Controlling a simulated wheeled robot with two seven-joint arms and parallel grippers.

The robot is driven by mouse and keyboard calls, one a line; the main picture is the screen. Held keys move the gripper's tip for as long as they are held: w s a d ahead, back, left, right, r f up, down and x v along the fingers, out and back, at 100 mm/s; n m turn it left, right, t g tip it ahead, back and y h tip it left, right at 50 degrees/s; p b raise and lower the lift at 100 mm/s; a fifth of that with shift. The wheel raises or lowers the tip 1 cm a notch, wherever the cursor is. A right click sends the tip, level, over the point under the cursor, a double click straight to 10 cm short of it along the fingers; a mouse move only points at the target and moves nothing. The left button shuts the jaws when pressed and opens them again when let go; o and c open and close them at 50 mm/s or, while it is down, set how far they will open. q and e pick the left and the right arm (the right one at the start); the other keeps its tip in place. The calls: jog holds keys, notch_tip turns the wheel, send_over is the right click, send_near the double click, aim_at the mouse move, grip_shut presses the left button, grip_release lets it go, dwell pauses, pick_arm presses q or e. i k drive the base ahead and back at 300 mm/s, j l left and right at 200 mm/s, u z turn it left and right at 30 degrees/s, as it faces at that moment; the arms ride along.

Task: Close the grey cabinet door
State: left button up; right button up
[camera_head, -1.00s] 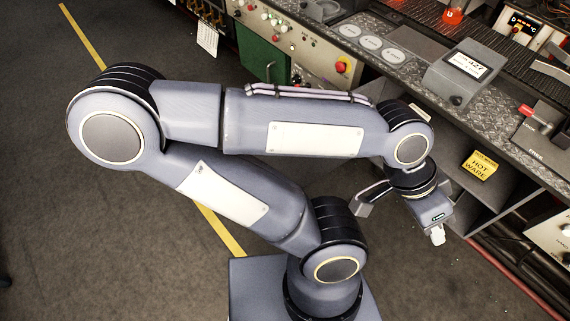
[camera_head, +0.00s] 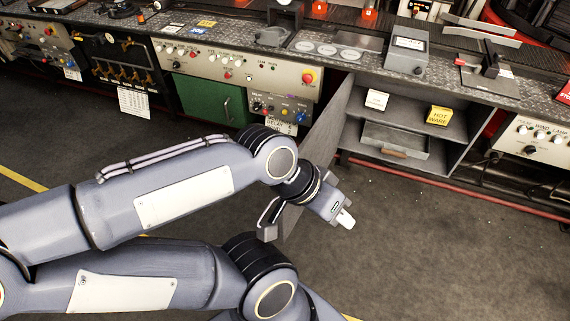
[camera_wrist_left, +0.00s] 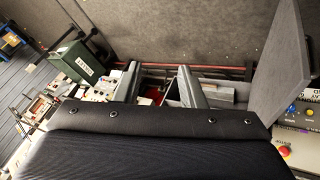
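The grey cabinet door (camera_head: 322,130) stands wide open on the left side of the cabinet (camera_head: 455,152), swung out toward me. Its lower part is partly hidden behind my left gripper (camera_head: 300,203). In the left wrist view the door (camera_wrist_left: 275,65) is an upright grey panel on the right. My left gripper (camera_wrist_left: 158,82) has its two fingers spread with nothing between them. In the head view it overlaps the door; I cannot tell whether it touches. The right gripper is not in view.
The open cabinet shows a grey bin (camera_head: 395,146), a white card (camera_head: 377,99) and a yellow HOT WARE sign (camera_head: 438,115). A green panel (camera_head: 205,99) and a control box (camera_head: 279,108) sit left of the door. The floor (camera_head: 440,240) in front is clear.

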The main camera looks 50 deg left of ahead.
aim_at(319, 145)
jog(key=k+j, duration=0.1)
jog(key=j, duration=0.35)
jog(key=k+j, duration=0.15)
jog(key=j, duration=0.25)
jog(key=k+j, duration=0.1)
jog(key=j, duration=0.35)
jog(key=k+j, duration=0.1)
jog(key=j, duration=0.3)
jog(key=j+u, duration=0.15)
jog(key=j, duration=0.6)
jog(key=l+u, duration=0.1)
jog(key=u, duration=0.15)
